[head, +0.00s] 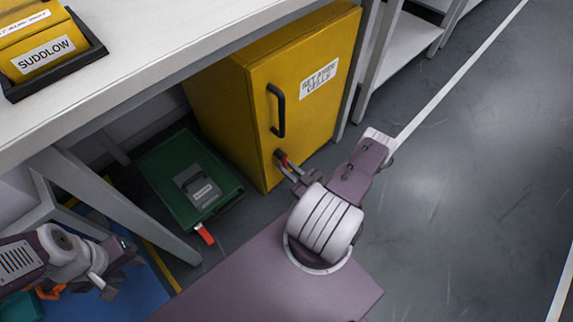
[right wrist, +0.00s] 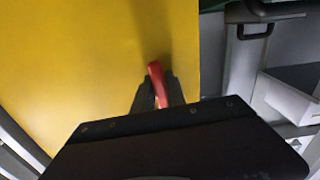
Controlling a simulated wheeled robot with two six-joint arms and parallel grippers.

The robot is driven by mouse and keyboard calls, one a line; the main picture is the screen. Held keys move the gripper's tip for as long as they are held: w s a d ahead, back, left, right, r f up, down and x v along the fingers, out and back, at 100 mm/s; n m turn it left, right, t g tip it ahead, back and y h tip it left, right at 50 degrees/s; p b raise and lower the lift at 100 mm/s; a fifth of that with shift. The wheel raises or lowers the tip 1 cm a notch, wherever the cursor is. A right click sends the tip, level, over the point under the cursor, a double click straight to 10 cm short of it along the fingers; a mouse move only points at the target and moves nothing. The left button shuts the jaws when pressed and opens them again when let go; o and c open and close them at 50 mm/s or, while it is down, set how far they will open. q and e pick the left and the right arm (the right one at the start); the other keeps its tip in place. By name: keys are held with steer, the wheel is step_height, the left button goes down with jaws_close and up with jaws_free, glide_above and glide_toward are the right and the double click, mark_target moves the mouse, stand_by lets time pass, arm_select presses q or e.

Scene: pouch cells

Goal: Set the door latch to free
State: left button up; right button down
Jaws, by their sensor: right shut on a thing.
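The yellow cabinet (head: 225,95) stands under the bench, its door (head: 318,115) shut, with a black bar handle (head: 276,110) and a white label. The red door latch (head: 281,156) is low on the door, below the handle. In the right wrist view the red latch (right wrist: 157,80) stands up between the fingers, leaning slightly; its lower part is hidden. My right gripper (head: 287,167) is shut on the latch; its fingers also show in the right wrist view (right wrist: 158,98). My left gripper (head: 108,287) is at lower left, far from the cabinet; its finger gap is unclear.
A green tray (head: 155,165) with a grey labelled item (head: 197,187) lies on the floor left of the cabinet, a red tag (head: 204,233) at its front. The white bench (head: 150,65) overhangs the cabinet, bearing a yellow SUDDLOW bin (head: 40,45). Floor to the right is clear.

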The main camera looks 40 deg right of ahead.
steer(key=shift+a, duration=0.15)
stand_by(0.4)
steer(key=c, duration=1.4)
jaws_free()
steer(key=shift+o, duration=0.2)
steer(key=shift+m, duration=0.3)
steer(key=shift+s+r+p, duration=0.1)
steer(key=shift+s+p, duration=0.2)
steer(key=shift+s, duration=0.3)
steer(key=s+p, duration=0.2)
steer(key=s, duration=0.6)
steer(key=shift+d+p, duration=0.3)
steer(key=shift+d, duration=0.05)
